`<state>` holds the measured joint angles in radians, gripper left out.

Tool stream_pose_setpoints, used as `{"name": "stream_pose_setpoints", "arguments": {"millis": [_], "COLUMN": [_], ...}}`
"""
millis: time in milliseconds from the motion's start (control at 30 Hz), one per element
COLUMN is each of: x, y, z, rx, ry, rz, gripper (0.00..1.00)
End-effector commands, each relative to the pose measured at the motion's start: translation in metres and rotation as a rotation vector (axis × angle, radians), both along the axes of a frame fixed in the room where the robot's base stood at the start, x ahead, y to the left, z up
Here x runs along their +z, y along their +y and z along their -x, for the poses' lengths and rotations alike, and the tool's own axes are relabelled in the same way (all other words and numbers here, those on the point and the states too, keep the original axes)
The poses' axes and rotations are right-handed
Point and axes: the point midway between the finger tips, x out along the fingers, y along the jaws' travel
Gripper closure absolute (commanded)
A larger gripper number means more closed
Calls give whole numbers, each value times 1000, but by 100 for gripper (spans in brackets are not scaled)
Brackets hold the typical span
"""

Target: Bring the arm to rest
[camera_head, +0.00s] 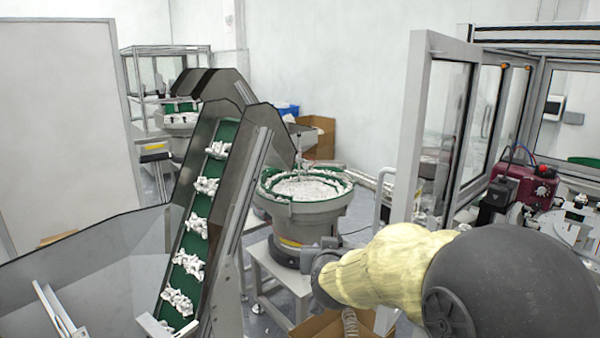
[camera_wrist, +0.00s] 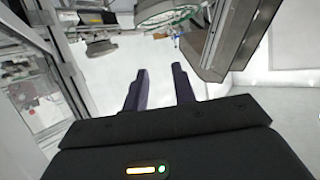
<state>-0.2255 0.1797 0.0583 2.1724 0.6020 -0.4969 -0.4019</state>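My gripper (camera_wrist: 160,80) shows in the wrist view with its two dark fingers apart and nothing between them. Pale floor lies beyond the fingertips. In the head view my arm, with a yellow cover and a dark rounded link, reaches in from the lower right. Its far end is in front of the round feeder bowl's stand, and the fingers cannot be made out there.
A feeder bowl (camera_head: 304,209) full of white parts stands mid-scene. An inclined green conveyor (camera_head: 194,228) carries white clumps at left. An open cardboard box (camera_head: 335,326) is below my arm. A glass-doored machine frame (camera_head: 414,130) and a dark red device (camera_head: 524,184) stand at right.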

Motion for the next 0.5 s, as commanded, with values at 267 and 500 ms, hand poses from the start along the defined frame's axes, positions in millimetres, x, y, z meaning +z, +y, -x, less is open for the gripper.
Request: {"name": "stream_pose_setpoints", "arguments": {"millis": [267,500], "x": [-113,-170], "y": [-45,-87], "z": [109,218], "rx": [94,60], "ry": [504,894], "rz": [0,23], "gripper": [73,73]}}
